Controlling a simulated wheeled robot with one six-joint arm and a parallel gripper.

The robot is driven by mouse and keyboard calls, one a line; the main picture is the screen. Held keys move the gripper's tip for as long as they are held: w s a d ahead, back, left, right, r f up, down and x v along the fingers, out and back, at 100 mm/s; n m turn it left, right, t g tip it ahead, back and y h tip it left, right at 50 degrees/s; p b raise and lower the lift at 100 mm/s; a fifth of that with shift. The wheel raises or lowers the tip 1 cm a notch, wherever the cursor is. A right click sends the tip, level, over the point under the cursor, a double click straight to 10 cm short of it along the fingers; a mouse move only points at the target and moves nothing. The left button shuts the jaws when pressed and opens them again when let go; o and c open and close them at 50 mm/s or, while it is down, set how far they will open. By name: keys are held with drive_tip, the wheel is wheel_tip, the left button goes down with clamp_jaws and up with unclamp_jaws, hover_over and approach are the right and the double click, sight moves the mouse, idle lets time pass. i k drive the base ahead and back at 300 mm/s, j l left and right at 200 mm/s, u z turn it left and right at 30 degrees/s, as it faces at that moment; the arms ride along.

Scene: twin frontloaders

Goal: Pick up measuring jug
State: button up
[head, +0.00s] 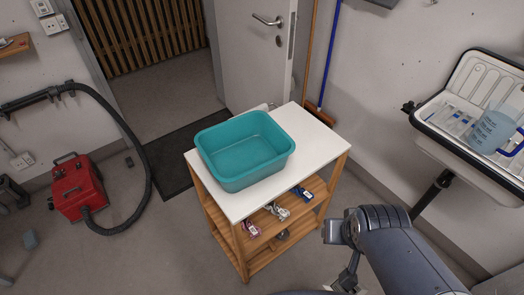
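The measuring jug (490,130) is a translucent bluish vessel with a darker blue handle. It is at the right side of the head view, over a white, dark-rimmed basin-like unit (457,146) by the wall. I cannot tell exactly what it rests on. My gripper (347,278) is at the bottom, right of centre, below the bend of my grey arm. It is small and partly hidden, well apart from the jug. Its fingers do not show clearly.
A wooden trolley with a white top (308,130) carries a teal tub (250,171), with small items on its shelf. A red vacuum (78,188) with a black hose stands at left. A broom (316,109) leans behind the trolley. Grey floor (165,250) is clear front left.

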sight(499, 121)
drive_tip(key=u, duration=0.8)
drive_tip(key=z, duration=2.15)
